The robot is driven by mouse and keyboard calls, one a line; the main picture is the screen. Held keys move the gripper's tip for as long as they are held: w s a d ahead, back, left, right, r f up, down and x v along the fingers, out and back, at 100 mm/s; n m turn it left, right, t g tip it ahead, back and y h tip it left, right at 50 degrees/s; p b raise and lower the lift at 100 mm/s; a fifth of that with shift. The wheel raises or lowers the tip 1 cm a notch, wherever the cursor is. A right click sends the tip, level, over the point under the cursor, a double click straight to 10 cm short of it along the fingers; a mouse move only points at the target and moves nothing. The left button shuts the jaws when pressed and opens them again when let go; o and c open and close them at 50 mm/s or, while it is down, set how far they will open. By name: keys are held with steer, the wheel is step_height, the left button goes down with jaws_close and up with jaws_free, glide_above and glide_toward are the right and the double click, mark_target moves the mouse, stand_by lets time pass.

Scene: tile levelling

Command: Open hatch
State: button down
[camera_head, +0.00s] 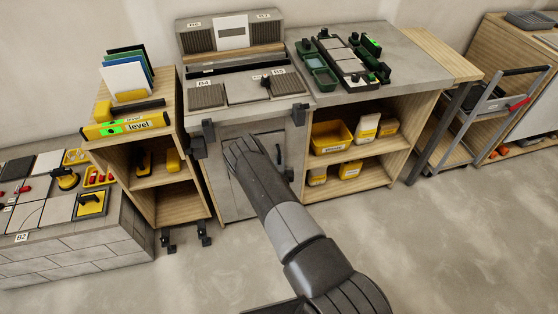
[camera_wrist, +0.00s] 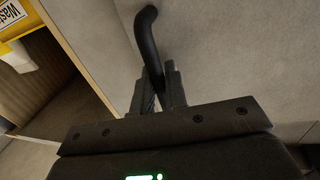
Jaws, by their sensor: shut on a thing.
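The hatch (camera_head: 238,195) is a grey panel in the front of the cabinet, below the counter. It looks shut or nearly so, and my arm covers part of it. Its dark curved handle (camera_head: 279,155) stands at the panel's right side. In the wrist view the handle (camera_wrist: 148,40) runs down between the fingertips of my gripper (camera_wrist: 158,85). The gripper is shut on the handle, close to the grey panel (camera_wrist: 230,50). In the head view my gripper's fingers are hidden by the arm.
An open wooden shelf (camera_head: 365,166) with a yellow bin (camera_head: 330,137) adjoins on the right. A wooden shelf unit (camera_head: 160,207) stands on the left, with dark brackets (camera_head: 205,234) near its foot. The floor (camera_head: 440,235) at the front right is clear.

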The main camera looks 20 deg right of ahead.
steer(key=s+a+m+g+h, duration=0.25)
steer(key=s+a+h, duration=0.2)
steer(key=s, duration=0.35)
steer(key=s+a+m+g+h, duration=0.1)
steer(key=s+a+m+h, duration=0.2)
steer(key=s+a, duration=0.35)
steer(key=a+m+g+h, duration=0.6)
steer(key=a+m+g, duration=0.2)
steer(key=a, duration=1.5)
steer(key=shift+s+g+h, duration=0.15)
steer(key=shift+g+h, duration=0.2)
steer(key=shift+g, duration=1)
steer(key=shift+r, duration=0.1)
steer(key=c, duration=1.8)
jaws_free()
steer(key=shift+c, duration=0.2)
steer(key=shift+s+a, duration=0.1)
steer(key=shift+a, duration=0.05)
